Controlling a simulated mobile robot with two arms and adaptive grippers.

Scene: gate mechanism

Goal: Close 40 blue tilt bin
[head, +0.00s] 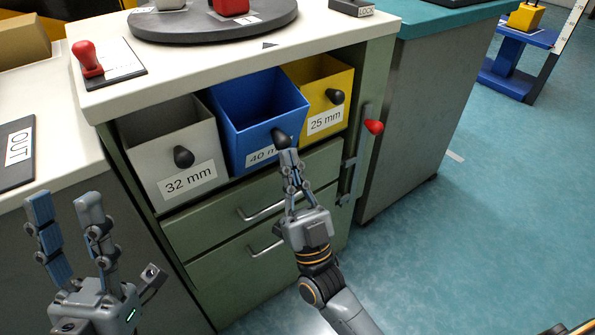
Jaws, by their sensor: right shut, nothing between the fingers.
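The blue tilt bin (257,107), labelled "40 m…" with the label's end covered, sits between a grey bin and a yellow bin under the white counter. It is tilted outward, with its open top showing. Its black knob (281,136) is on the front face. My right gripper (289,155) is shut, its fingertips at or just below the knob; I cannot tell whether they touch it. My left gripper (66,211) is open and empty at the lower left, away from the bins.
The grey "32 mm" bin (165,154) and the yellow "25 mm" bin (319,85) flank it. Drawers with metal handles (265,211) lie below. A lever with a red knob (374,127) is at the cabinet's right edge. The counter (190,65) overhangs the bins. Floor at right is open.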

